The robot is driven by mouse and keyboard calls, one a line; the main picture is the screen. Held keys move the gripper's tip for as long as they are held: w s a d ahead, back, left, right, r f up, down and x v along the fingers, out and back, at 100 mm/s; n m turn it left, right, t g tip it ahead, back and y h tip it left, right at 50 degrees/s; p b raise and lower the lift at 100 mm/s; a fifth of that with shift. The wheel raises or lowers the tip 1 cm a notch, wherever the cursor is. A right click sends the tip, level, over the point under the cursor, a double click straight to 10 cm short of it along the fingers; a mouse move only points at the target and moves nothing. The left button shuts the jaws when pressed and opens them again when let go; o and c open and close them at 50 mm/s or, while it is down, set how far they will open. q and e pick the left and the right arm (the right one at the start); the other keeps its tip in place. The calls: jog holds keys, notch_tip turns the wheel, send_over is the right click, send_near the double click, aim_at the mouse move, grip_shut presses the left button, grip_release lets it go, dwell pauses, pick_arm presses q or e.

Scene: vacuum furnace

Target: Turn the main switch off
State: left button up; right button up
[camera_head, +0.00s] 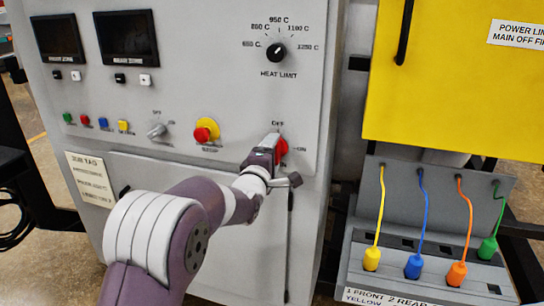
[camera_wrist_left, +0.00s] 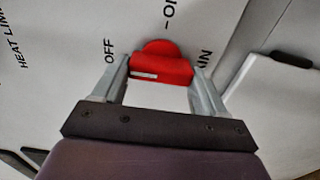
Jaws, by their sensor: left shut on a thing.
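The red main switch (camera_head: 281,150) sits on the grey front panel at the lower right, with OFF printed above it and ON to its right. My left gripper (camera_head: 275,144) is at the switch and partly covers it. In the left wrist view, the red handle (camera_wrist_left: 161,67) lies between the two fingers of my left gripper (camera_wrist_left: 158,80), which are shut on it. A white line on the handle lies toward its left end, on the side of the OFF label (camera_wrist_left: 109,50); the ON label (camera_wrist_left: 170,18) is beyond the handle. My right gripper is not in view.
A red stop button on yellow (camera_head: 206,130), a grey selector knob (camera_head: 157,131) and the black heat limit dial (camera_head: 276,53) are on the same panel. At right are a yellow panel (camera_head: 450,100) and a rack with coloured cables (camera_head: 421,225).

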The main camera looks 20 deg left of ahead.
pick_arm(q)
jog(key=shift+r, duration=0.2)
jog(key=o, duration=1.1)
jog(key=shift+c, duration=0.2)
jog(key=shift+w+f, duration=0.1)
jog(key=shift+f, duration=0.05)
jog(key=s+b, duration=0.1)
jog(key=s, duration=1.1)
jog(key=shift+s+a+b, duration=0.25)
jog(key=shift+s+b, duration=0.1)
jog(key=shift+b, duration=0.05)
